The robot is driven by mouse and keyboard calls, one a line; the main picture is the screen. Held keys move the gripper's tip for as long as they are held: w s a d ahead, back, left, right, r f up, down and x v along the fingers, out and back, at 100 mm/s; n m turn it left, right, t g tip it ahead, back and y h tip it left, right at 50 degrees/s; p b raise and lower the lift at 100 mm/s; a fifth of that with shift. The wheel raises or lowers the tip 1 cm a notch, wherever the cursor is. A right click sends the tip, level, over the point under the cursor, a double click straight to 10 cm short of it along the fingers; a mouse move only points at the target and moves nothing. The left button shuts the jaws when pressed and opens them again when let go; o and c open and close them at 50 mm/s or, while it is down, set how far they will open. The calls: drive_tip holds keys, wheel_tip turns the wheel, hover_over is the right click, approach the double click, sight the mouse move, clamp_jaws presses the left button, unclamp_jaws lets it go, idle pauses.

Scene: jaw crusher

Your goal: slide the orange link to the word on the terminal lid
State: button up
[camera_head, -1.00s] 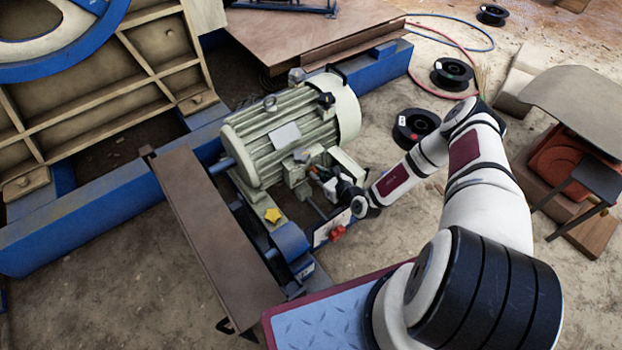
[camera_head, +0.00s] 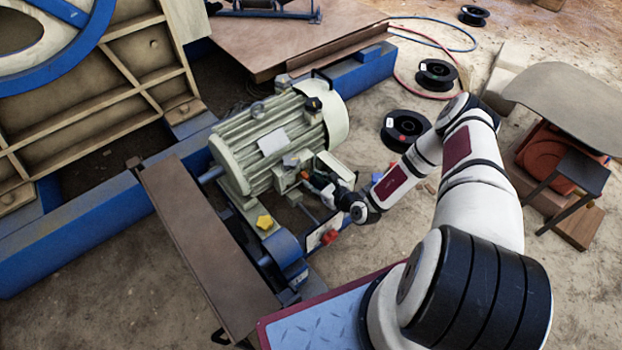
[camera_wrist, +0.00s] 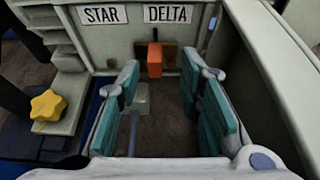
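The orange link (camera_wrist: 154,60) stands out from the pale terminal box, below the plates reading STAR (camera_wrist: 101,15) and DELTA (camera_wrist: 168,14). It lies under the left part of DELTA, with dull brass-coloured pieces beside it. My gripper (camera_wrist: 160,76) is open, its teal-padded fingers to the left and right of the link's line. The link is ahead of the fingertips, with nothing between the pads. In the head view my gripper (camera_head: 313,181) is at the side of the green motor (camera_head: 270,145). The link is too small to make out there, and I cannot read a word on the lid.
A yellow star knob (camera_wrist: 47,104) is left of my gripper in the wrist view. A red knob (camera_head: 329,236) is near it in the head view. Pale box walls flank the fingers. Black spools (camera_head: 404,129) and a dark stool (camera_head: 580,175) stand to the right.

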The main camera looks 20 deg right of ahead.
drive_tip(key=v, duration=0.9)
drive_tip(key=shift+s, duration=0.2)
drive_tip(key=shift+d, duration=0.1)
